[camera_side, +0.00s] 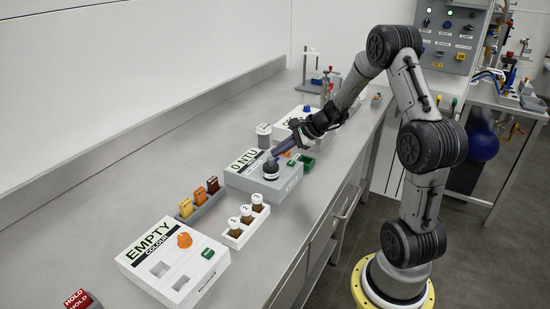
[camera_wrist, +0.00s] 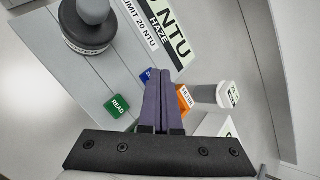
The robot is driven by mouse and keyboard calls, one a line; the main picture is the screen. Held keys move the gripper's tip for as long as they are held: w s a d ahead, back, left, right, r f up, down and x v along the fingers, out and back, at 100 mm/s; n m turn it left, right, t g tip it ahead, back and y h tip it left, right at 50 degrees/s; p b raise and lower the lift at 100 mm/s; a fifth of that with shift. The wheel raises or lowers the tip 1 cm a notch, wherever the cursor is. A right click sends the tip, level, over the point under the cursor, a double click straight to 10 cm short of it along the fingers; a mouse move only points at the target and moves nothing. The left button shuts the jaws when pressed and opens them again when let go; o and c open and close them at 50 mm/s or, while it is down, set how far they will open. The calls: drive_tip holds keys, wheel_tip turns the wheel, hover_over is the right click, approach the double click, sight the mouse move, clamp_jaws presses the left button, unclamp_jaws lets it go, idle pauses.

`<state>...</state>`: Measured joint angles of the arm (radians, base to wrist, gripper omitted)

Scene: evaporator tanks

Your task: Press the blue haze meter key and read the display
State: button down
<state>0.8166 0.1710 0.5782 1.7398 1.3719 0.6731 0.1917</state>
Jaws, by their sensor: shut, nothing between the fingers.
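The grey haze meter (camera_side: 258,185) stands mid-bench, and its display (camera_side: 244,161) shows "0 NTU". In the wrist view the display (camera_wrist: 176,30) shows "NTU" and "HAZE", with its left part cut off. The blue key (camera_wrist: 146,75) is mostly hidden behind my fingers; only a blue edge shows. My gripper (camera_wrist: 158,73) is shut and empty, its purple fingers pointing down over the key; it also shows in the side view (camera_side: 276,153). I cannot tell whether the tips touch the key. A green READ key (camera_wrist: 117,106) is left of my fingers.
A black round cap (camera_wrist: 88,25) with a grey knob stands on the meter. An orange labelled piece (camera_wrist: 185,100) and a grey white-lidded jar (camera_wrist: 208,94) are close right of my fingers. Brown vials (camera_side: 246,222) and a white colour unit (camera_side: 172,262) reading EMPTY stand nearer the camera.

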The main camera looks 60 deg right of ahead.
sight(279, 160)
idle(0.4)
drive_tip(key=shift+r, duration=0.8)
drive_tip(key=shift+r, duration=0.1)
drive_tip(key=shift+r, duration=2.45)
